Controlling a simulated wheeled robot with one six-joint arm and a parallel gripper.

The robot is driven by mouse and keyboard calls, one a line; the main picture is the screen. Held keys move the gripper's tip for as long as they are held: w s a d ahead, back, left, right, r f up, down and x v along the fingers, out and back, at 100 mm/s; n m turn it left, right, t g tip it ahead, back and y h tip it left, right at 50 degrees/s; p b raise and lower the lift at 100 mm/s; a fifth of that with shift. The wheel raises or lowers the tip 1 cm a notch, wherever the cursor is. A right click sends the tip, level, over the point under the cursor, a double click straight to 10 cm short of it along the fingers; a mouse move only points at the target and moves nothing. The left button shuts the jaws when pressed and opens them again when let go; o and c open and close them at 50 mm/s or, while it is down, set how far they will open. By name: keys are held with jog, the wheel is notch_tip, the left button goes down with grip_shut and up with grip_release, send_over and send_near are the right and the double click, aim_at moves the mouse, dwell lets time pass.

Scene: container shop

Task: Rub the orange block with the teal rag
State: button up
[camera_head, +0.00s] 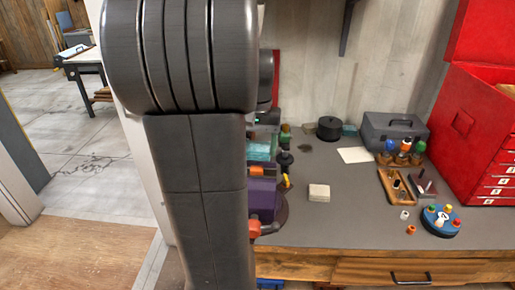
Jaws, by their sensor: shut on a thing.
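My dark arm fills the left middle of the head view and covers much of the bench's left end. My gripper is not visible; it may be hidden behind the arm. A teal patch (261,149), which looks like the teal rag, shows just right of the arm. Its left part is hidden. A small orange piece (262,170), perhaps the orange block, shows just below the teal patch, above a purple body (262,196). I cannot tell whether teal and orange touch.
An orange-ended handle (255,228) sits by the purple body. A pale block (319,192) lies on the grey bench (340,228). Wooden holders (396,186), a blue round holder (440,221), a grey case (393,133) and a red tool chest (483,135) stand right. The bench's front middle is clear.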

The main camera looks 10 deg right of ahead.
jog(key=shift+s+r+p, duration=0.2)
jog(key=shift+r+p, duration=0.1)
jog(key=shift+r, duration=0.4)
notch_tip(320, 180, up, 2)
jog(key=shift+w+r+p, duration=0.1)
jog(key=shift+w+p, duration=0.05)
jog(key=shift+p, duration=0.6)
jog(key=shift+r, duration=0.95)
jog(key=shift+f+b, duration=0.1)
jog(key=shift+b, duration=0.2)
